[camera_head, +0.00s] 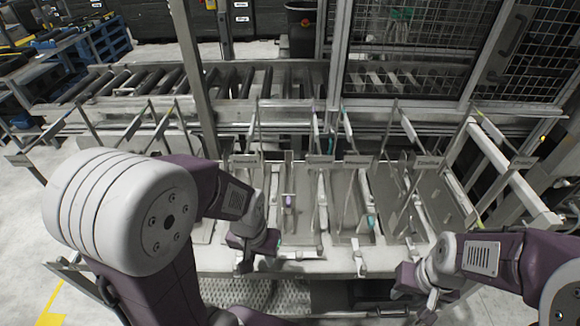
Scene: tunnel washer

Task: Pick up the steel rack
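What looks like the steel rack (352,262) is a pale metal frame with upright dividers and several slots, standing in front of the roller conveyor. I cannot tell for sure where the rack ends and its bench begins. My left gripper (243,266) points down at the rack's front edge, left of centre. My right gripper (432,302) is low at the front right, just below the rack's front edge. The fingers of both are small and dark, so I cannot tell whether they are open or touching the rack. My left arm hides part of the rack's left side.
A roller conveyor (130,82) runs behind the rack. A mesh guard (410,45) stands at the back right. A perforated metal surface (255,292) lies low in front. A dark bin (301,28) stands behind. Blue pallets (108,40) are at the far left; open floor lies left.

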